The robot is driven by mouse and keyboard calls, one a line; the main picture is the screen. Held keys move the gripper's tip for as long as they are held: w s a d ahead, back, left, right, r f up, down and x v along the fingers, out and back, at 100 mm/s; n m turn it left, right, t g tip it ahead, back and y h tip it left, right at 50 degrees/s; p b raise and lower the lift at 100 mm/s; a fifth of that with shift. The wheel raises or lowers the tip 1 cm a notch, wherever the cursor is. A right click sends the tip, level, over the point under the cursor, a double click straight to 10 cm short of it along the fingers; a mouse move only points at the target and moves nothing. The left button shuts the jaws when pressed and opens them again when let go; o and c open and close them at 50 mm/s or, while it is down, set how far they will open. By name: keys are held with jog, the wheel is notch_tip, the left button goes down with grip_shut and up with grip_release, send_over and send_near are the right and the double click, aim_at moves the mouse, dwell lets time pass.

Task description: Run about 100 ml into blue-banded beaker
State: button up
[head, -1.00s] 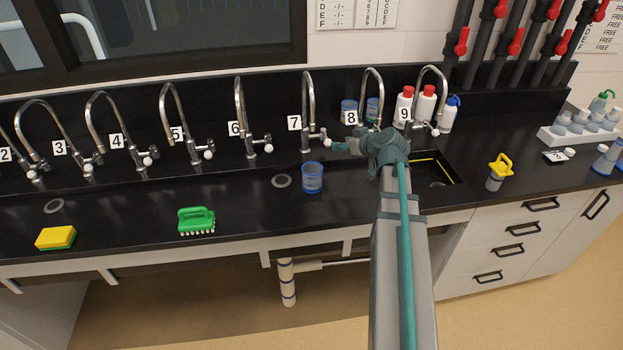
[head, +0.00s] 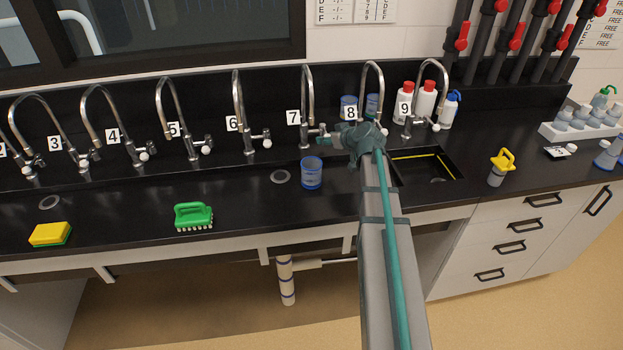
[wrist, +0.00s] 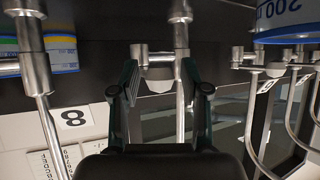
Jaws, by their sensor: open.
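The blue-banded beaker (head: 311,174) stands upright on the black counter in front of the tap labelled 7 (head: 304,95). Part of it shows at the top right of the wrist view (wrist: 285,30), with a 200 mark. My gripper (head: 328,138) is at tap 7's handle, between the 7 and 8 labels, and is partly hidden by my arm in the head view. In the wrist view its two fingers (wrist: 165,88) are apart, with a pale tap knob (wrist: 160,84) between them. I cannot tell whether they touch it. No water stream is visible.
More taps stand in a row to the left. The tap labelled 8 (head: 372,85) and two beakers are just right of the gripper. A sink (head: 425,163) lies right of my arm. A green brush (head: 193,216) and a yellow sponge (head: 50,234) lie on the left.

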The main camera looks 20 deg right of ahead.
dwell(0.4)
jog(key=v, duration=0.8)
dwell(0.5)
